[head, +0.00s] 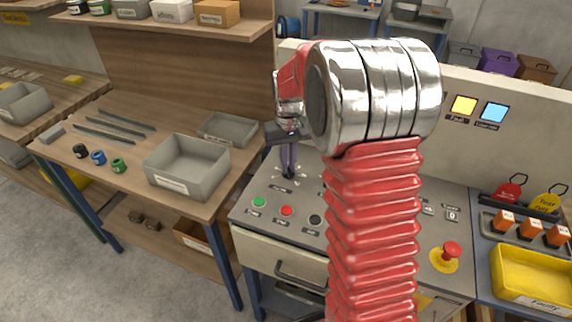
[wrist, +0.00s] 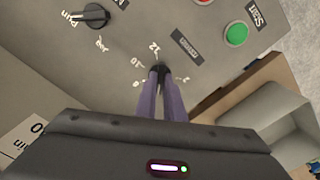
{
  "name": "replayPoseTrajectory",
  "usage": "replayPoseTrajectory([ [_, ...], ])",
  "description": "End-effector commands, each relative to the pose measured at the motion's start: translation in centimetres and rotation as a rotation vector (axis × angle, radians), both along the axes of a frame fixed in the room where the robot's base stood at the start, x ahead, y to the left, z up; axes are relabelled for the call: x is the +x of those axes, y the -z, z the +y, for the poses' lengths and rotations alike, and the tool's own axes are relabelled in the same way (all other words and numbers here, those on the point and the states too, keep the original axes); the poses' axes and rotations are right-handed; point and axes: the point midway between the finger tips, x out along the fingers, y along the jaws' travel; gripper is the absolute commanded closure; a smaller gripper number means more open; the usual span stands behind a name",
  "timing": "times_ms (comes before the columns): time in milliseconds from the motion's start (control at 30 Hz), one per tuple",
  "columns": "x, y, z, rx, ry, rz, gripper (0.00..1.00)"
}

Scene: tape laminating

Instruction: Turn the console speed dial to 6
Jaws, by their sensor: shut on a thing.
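The console speed dial (head: 289,173) is a small black knob on the sloped grey console (head: 262,182). My gripper (head: 289,165) points down at it, its purple fingers meeting the knob from above. In the wrist view the fingertips (wrist: 161,76) are shut on the dial (wrist: 160,67), and pale scale numbers, among them 12 and 10, stand around it. The fingers cover much of the knob and part of the scale, so I cannot tell which number it points to.
A second black knob (wrist: 92,17) marked Run and Jog sits near the dial. A grey bin (head: 187,165) stands on the left bench. A red emergency button (head: 451,250) is at right.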

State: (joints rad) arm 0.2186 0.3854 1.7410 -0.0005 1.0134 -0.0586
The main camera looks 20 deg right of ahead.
Motion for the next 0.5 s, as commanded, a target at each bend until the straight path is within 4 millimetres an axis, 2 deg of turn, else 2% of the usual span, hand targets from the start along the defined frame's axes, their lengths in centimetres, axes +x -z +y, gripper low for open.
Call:
replayPoseTrajectory([
  [200, -0.27, 0.09, -0.22, -0.003, 0.127, 0.006, 1.00],
  [500, -0.29, 0.11, -0.16, -0.003, 0.194, 0.008, 1.00],
])
